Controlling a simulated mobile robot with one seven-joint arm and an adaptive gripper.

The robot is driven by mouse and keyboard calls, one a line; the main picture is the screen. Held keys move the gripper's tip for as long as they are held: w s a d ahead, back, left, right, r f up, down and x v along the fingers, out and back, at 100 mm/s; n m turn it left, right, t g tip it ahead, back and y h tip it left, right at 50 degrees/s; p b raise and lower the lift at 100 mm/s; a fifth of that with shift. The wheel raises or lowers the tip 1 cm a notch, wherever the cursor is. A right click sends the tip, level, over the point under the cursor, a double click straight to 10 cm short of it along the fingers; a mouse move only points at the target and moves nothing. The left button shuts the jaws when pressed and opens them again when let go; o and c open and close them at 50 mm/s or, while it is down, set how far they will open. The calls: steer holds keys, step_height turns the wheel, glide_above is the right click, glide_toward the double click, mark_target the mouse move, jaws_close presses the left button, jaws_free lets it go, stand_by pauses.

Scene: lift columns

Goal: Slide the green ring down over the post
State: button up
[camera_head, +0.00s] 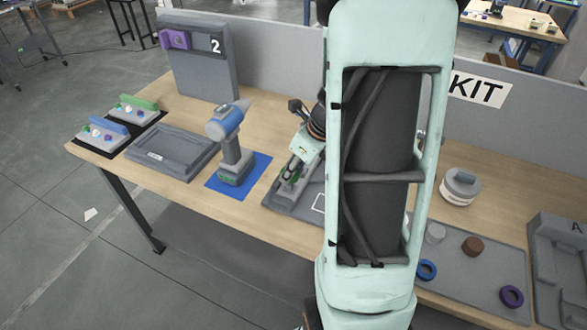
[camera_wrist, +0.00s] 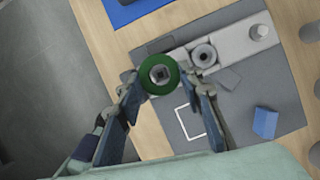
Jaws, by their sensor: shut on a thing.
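The green ring (camera_wrist: 146,84) is held between the two fingertips of my gripper (camera_wrist: 160,76) in the wrist view. Through its hole I see the square grey top of a post (camera_wrist: 160,74). I cannot tell whether the ring is above the post or partly around it. A round grey post-like part (camera_wrist: 204,55) stands to the right on the same light grey fixture. In the head view my gripper (camera_head: 291,176) is small and partly hidden, near the grey board left of my arm.
The grey board (camera_wrist: 285,80) carries a blue block (camera_wrist: 265,122) and a white square outline. A drill (camera_head: 233,150) stands on a blue mat, left of my gripper. A blue ring (camera_head: 427,279) and purple ring (camera_head: 503,301) lie to the right. My arm hides the middle.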

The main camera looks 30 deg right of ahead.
mark_target(293, 191)
steer(key=shift+f+b, duration=0.35)
steer(key=shift+f, duration=0.25)
stand_by(0.3)
steer(key=shift+f, duration=0.25)
steer(key=shift+f, duration=0.1)
stand_by(0.4)
steer(key=shift+f+b, duration=0.35)
steer(key=shift+b, duration=0.15)
steer(key=shift+f+b, duration=0.5)
steer(key=shift+f, duration=0.2)
stand_by(0.6)
steer(key=shift+f, duration=0.2)
steer(key=shift+f+b, duration=0.25)
steer(key=shift+b, duration=0.05)
stand_by(0.4)
steer(key=o, duration=1.2)
